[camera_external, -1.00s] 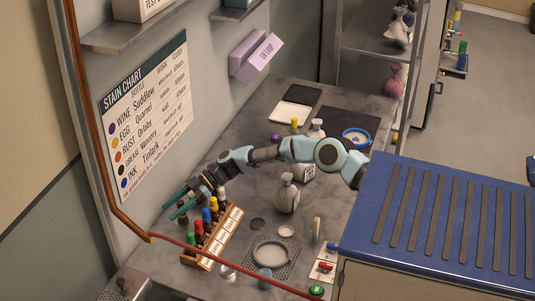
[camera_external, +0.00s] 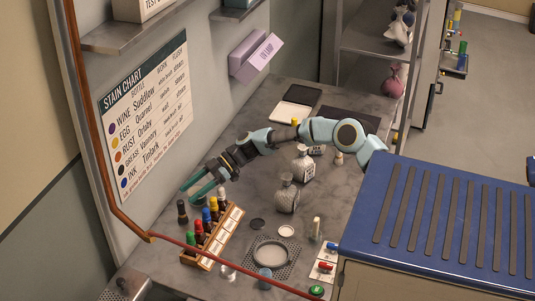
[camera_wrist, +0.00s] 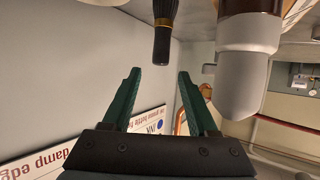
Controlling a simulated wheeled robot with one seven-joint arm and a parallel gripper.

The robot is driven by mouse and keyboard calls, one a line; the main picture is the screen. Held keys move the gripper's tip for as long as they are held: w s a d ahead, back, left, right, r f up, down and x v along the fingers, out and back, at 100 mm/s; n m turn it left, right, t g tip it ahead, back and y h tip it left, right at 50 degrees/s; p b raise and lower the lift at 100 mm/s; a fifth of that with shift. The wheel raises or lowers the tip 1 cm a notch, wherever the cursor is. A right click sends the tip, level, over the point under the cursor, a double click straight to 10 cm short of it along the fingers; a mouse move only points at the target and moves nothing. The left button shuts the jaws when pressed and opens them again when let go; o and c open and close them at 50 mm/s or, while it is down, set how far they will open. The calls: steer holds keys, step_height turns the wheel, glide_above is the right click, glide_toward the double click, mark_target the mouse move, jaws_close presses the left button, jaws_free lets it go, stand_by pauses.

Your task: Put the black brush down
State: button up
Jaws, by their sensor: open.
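The black brush (camera_external: 182,212) stands upright on the grey bench, just left of the bottle rack, in the external view. In the wrist view the brush (camera_wrist: 163,30) shows its black handle and a gold band at the top of the picture. My gripper (camera_external: 188,194) is above and beside the brush, with its two green fingers apart. In the wrist view the open gripper (camera_wrist: 160,74) has nothing between its fingertips. The end of the brush handle lies just beyond them, and I see no contact. The brush's lower end is cut off in the wrist view.
A wooden rack (camera_external: 234,216) of bottles with coloured caps stands right of the brush. A pale-capped bottle (camera_wrist: 245,70) is close to my right finger in the wrist view. Two grey bottles (camera_external: 287,195) stand farther right. The wall with the stain chart (camera_external: 148,120) rises at left.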

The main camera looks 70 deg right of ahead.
steer(key=shift+b+v, duration=0.45)
steer(key=shift+v, duration=1.75)
steer(key=d+r+m+h, duration=0.3)
steer(key=d+h, duration=0.6)
steer(key=d, duration=0.8)
steer(key=s+a+f+m+g+h, duration=0.1)
steer(key=s+a+f+m+g, duration=0.2)
steer(key=s+a, duration=1.25)
steer(key=s+a+f+m+g, duration=0.1)
steer(key=s+a+m, duration=0.1)
steer(key=s, duration=0.7)
steer(key=s+a+f+m+g, duration=0.1)
steer(key=s+a+m, duration=0.1)
steer(key=s, duration=0.8)
steer(key=s+a+f+m+g+h, duration=0.1)
steer(key=s+a, duration=0.3)
steer(key=s, duration=0.6)
steer(key=shift+a+m, duration=0.35)
steer(key=shift+m, duration=0.25)
